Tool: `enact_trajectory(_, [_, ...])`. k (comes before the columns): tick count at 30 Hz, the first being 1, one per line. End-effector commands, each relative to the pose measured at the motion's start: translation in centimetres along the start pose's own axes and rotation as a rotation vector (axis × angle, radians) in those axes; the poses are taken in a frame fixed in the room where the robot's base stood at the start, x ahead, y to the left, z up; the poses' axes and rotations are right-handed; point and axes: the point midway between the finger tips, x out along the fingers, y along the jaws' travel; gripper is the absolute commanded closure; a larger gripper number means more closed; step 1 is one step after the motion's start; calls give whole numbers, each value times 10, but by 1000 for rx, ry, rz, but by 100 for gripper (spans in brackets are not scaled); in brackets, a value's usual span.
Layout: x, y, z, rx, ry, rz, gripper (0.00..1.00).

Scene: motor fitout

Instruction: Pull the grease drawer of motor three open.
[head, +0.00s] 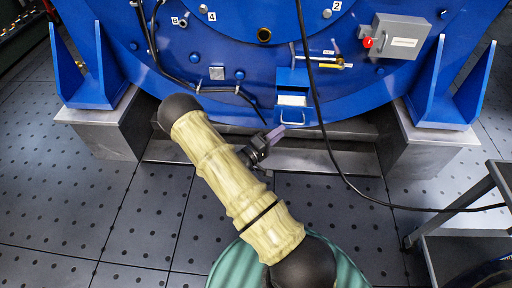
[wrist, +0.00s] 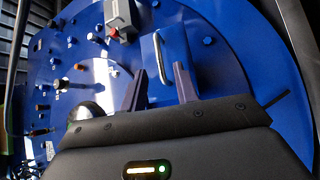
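The motor is a big blue round housing (head: 220,95). The grease drawer (head: 292,112) is a small blue box low on its face, with a pale patch near its top and a metal bar handle (head: 292,123) on its front. In the wrist view the handle (wrist: 157,58) stands upright in the picture. My gripper (head: 277,133) is just below and left of the handle in the head view. In the wrist view my gripper (wrist: 161,75) has its two purple fingers apart, with the handle seen between their tips. It holds nothing. I cannot tell whether the handle is within finger depth.
A grey box with a red knob (head: 367,43) is on the motor at upper right. A black cable (head: 318,115) hangs just right of the drawer. Grey plinths (head: 425,140) support blue brackets. A dark cart (head: 460,245) stands at lower right. Dotted floor (head: 130,200) is free at left.

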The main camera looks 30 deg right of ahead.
Motion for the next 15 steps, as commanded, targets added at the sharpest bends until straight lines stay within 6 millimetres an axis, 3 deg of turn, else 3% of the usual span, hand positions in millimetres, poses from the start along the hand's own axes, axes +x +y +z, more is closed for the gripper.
enact_trajectory(9, [-65, 2, -1, 1, 4, -1, 70])
enact_trajectory(15, [-96, 1, -1, 0, 2, -1, 70])
